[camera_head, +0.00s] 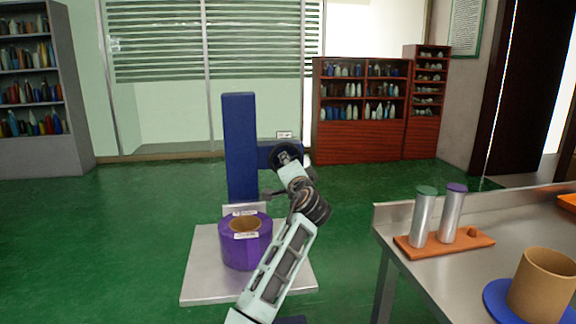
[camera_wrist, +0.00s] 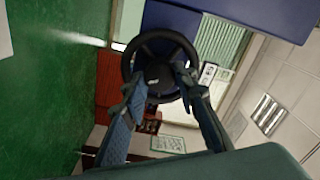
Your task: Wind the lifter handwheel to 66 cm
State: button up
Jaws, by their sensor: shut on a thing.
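The lifter is a blue column (camera_head: 240,150) with a side arm, standing behind a pale base plate (camera_head: 203,270). Its black handwheel (camera_head: 284,151) is on the right of that arm, partly hidden by my arm. In the wrist view the handwheel (camera_wrist: 160,41) shows as a dark ring with a hub, tilted against a blue housing (camera_wrist: 250,18). My gripper (camera_wrist: 160,84) has its fingers at the near part of the wheel and is shut on it. A small white label or readout (camera_head: 285,134) sits above the wheel; its figure is too small to read.
A purple roll (camera_head: 236,257) with a brown core stands on the base plate. At right, a metal table (camera_head: 400,285) holds an orange tray (camera_head: 425,251) with two capped cylinders, and a brown roll (camera_head: 542,285) on a blue disc. Green floor is open at left.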

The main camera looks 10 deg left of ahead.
dwell(0.4)
jog(key=o, duration=1.2)
jog(key=shift+c, duration=0.2)
jog(key=shift+s, duration=0.15)
jog(key=v, duration=1.1)
jog(key=shift+s+d, duration=0.2)
jog(key=shift+s, duration=0.15)
